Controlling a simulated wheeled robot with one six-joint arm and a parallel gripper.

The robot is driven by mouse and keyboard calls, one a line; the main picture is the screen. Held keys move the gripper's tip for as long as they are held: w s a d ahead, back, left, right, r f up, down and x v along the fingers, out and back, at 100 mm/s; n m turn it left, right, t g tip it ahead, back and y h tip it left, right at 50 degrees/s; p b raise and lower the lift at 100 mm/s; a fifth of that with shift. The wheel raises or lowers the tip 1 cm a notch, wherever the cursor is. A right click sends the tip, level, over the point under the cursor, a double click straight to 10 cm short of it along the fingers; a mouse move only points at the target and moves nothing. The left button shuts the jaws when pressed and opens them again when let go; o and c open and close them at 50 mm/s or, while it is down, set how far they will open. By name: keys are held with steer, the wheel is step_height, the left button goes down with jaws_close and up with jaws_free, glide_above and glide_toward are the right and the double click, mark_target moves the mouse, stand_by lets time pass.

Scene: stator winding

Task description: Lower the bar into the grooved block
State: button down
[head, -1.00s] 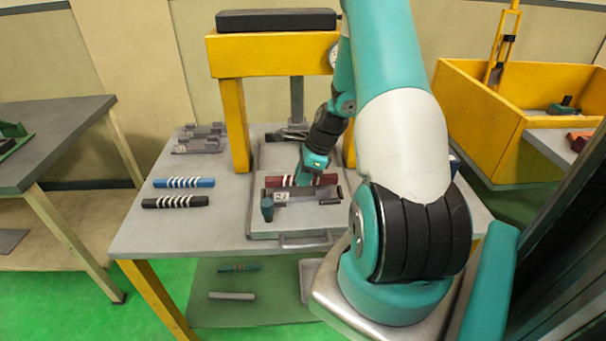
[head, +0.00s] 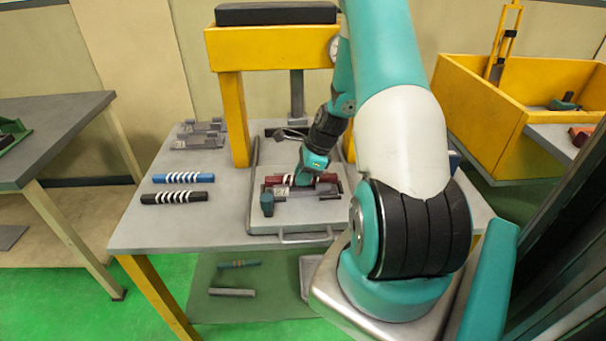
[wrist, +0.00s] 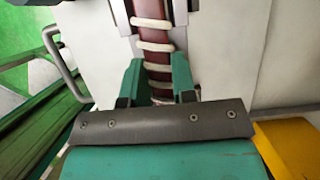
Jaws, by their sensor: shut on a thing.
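The dark red bar (head: 326,178) with white bands is held level in my gripper (head: 308,180). It also shows in the wrist view (wrist: 154,48), running up between the green fingers (wrist: 157,80), which are shut on it. The grey grooved block (head: 307,194) lies on the tray, just in front of and under the bar. In the wrist view, grey parts of the block (wrist: 180,12) stand on both sides of the bar's far part. My gripper hides the bar's middle in the head view. I cannot tell how deep the bar sits.
The block is on a grey tray (head: 290,222) with a handle. A dark teal knob (head: 267,201) stands at the tray's left front. Blue (head: 184,178) and black (head: 178,197) banded bars lie at left. A yellow press frame (head: 232,115) stands behind.

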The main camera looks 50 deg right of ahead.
steer(key=shift+c, duration=2.3)
jaws_free()
step_height(320, 180, up, 9)
steer(key=p, duration=0.8)
